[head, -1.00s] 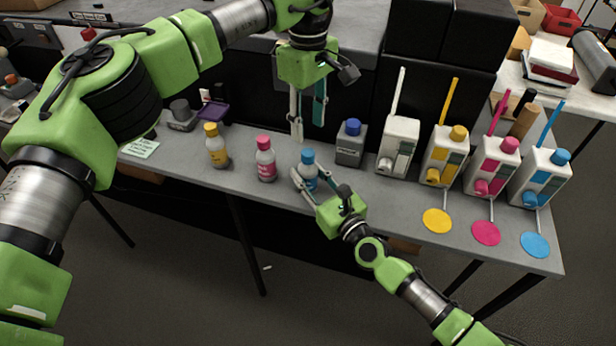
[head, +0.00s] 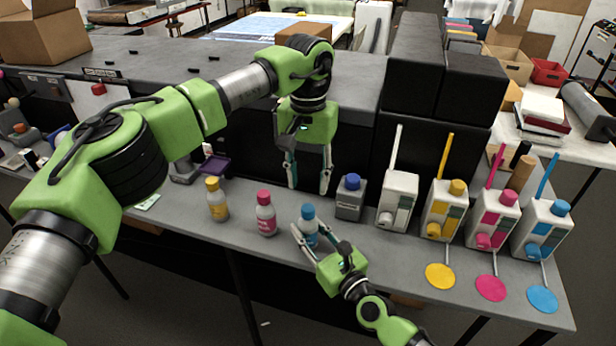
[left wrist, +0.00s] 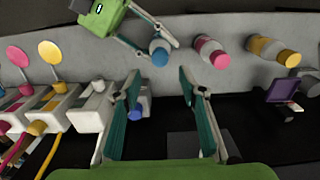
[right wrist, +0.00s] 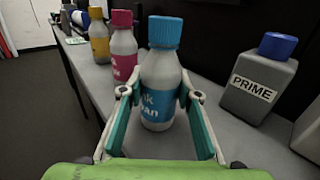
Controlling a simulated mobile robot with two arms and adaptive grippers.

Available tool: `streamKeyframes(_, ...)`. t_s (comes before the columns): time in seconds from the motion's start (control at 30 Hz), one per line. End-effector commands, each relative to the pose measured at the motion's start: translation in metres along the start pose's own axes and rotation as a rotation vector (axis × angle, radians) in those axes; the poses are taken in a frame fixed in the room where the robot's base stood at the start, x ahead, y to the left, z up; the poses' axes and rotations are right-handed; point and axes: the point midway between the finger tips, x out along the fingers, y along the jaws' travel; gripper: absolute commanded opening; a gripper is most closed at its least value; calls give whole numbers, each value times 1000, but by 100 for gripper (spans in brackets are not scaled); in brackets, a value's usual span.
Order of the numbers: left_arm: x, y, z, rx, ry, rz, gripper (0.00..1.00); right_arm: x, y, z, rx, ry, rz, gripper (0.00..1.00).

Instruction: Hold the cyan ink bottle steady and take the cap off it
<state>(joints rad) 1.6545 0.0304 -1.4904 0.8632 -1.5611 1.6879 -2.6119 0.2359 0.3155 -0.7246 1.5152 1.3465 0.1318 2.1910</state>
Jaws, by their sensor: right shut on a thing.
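The cyan ink bottle (head: 310,238) stands upright on the grey bench with its blue cap (right wrist: 164,32) on. My right gripper (right wrist: 160,96) is shut on the bottle's body, one finger on each side, below the cap. My left gripper (head: 308,189) points down above and behind the bottle. Its fingers are apart with nothing between them. In the left wrist view the blue cap (left wrist: 160,57) shows beyond the left gripper's fingertips, apart from them.
A magenta bottle (head: 265,215) and a yellow bottle (head: 216,203) stand to the left. A grey PRIME bottle (right wrist: 258,85) stands close on the right. Several pump jugs (head: 398,203) line the right side, with round colour swatches (head: 440,276) in front.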

Motion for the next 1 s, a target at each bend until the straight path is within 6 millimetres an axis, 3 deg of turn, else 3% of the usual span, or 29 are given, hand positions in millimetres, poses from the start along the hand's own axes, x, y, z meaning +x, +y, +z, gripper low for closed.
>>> streamKeyframes(0.5, 68, 0, 1, 8, -2, 0, 38, 0, 0, 0, 0, 1, 0, 0)
streamKeyframes(0.93, 78, 0, 0, 7, 0, 0, 38, 0, 0, -1, 0, 1, 0, 0)
streamKeyframes(1.0, 78, 0, 0, 7, 0, 0, 20, 0, 0, -1, 0, 1, 0, 0)
